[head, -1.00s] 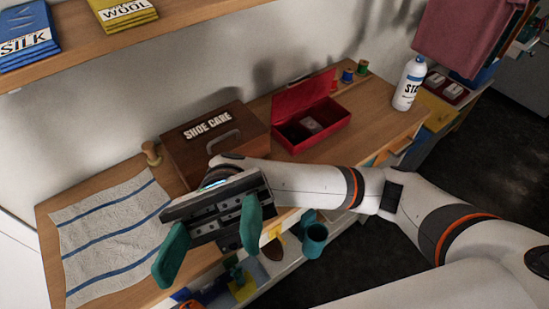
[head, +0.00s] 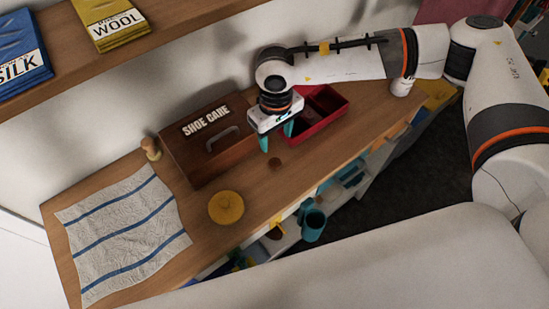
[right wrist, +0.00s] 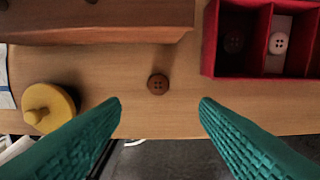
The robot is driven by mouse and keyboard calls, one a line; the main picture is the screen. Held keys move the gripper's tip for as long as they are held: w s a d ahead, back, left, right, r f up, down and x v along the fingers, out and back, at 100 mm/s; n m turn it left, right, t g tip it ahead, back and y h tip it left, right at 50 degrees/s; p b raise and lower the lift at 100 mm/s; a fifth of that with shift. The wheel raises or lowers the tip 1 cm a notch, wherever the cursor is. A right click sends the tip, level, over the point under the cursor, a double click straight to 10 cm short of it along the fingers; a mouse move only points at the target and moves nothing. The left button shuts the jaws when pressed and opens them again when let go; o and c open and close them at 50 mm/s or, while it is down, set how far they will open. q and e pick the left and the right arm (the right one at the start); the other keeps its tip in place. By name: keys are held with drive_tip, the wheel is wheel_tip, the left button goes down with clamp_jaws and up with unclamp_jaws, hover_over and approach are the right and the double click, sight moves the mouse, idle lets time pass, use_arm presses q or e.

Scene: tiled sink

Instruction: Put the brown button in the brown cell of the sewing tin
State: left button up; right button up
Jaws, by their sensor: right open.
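The brown button (head: 275,164) lies flat on the wooden bench top. In the right wrist view the brown button (right wrist: 158,84) shows its holes, between and a little beyond the fingertips. My right gripper (head: 277,137) is open and empty above the bench, with its teal fingers (right wrist: 160,102) spread wide. The red sewing tin (head: 341,113) stands open to the right of the button. In the right wrist view the tin (right wrist: 209,40) shows divided cells: a dark button lies in the left one and a white button in the one beside it. My left gripper is out of view.
A brown shoe care box (head: 203,155) stands left of the tin, close behind the button. A yellow knobbed lid (head: 226,207) lies to the button's left. A striped cloth (head: 120,230) covers the bench's left end. The bench's front edge is near the button.

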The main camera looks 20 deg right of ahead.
drive_tip(key=p, duration=0.2)
hover_over(275, 162)
wheel_tip(275, 162, down, 5)
drive_tip(key=shift+r, duration=0.15)
wheel_tip(275, 162, down, 5)
drive_tip(key=shift+r+p, duration=0.1)
drive_tip(key=shift+p, duration=1.05)
drive_tip(key=shift+f, duration=0.35)
drive_tip(key=c, duration=1.1)
drive_tip(key=shift+r, duration=0.15)
drive_tip(key=shift+c, duration=0.3)
